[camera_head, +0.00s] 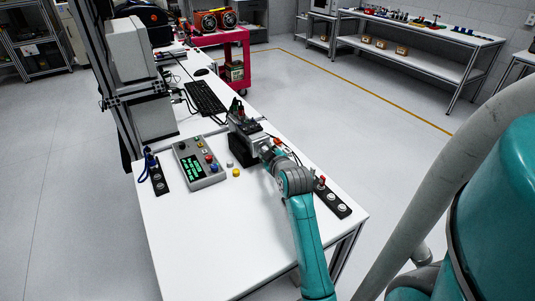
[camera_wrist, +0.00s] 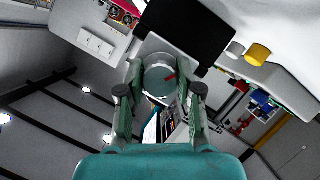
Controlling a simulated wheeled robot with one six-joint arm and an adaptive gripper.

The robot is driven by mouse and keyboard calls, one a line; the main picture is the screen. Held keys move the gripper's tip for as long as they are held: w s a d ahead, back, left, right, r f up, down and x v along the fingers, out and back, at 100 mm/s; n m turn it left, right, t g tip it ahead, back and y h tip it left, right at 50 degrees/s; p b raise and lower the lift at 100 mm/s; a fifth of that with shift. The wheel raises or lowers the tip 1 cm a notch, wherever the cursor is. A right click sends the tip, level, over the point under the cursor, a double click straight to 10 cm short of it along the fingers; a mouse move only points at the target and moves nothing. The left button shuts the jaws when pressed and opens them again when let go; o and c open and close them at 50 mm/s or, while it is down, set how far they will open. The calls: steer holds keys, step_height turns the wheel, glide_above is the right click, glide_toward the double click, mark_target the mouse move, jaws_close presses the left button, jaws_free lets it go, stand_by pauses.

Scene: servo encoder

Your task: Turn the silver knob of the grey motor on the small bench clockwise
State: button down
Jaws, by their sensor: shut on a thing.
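The grey motor (camera_head: 243,134) stands on the small white bench (camera_head: 205,240), with a dark body and several cables at its back. My gripper (camera_head: 271,154) reaches it from the front right. In the wrist view, the round silver knob (camera_wrist: 156,80) with a red mark on its face sits in front of the motor's grey plate (camera_wrist: 153,47). My gripper (camera_wrist: 160,88) has one finger on each side of the knob and is shut on it. In the head view, my gripper and wrist hide the knob.
A control box (camera_head: 200,163) with a green display and coloured buttons lies left of the motor. A yellow button-like piece (camera_head: 236,173) is close to my gripper. A black connector strip (camera_head: 333,199) lies right of my arm. The bench front is clear.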

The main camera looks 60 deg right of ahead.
steer(key=shift+m+y, duration=0.7)
steer(key=shift+m, duration=0.4)
steer(key=c, duration=0.8)
jaws_free()
steer(key=shift+o, duration=0.2)
step_height(320, 180, up, 10)
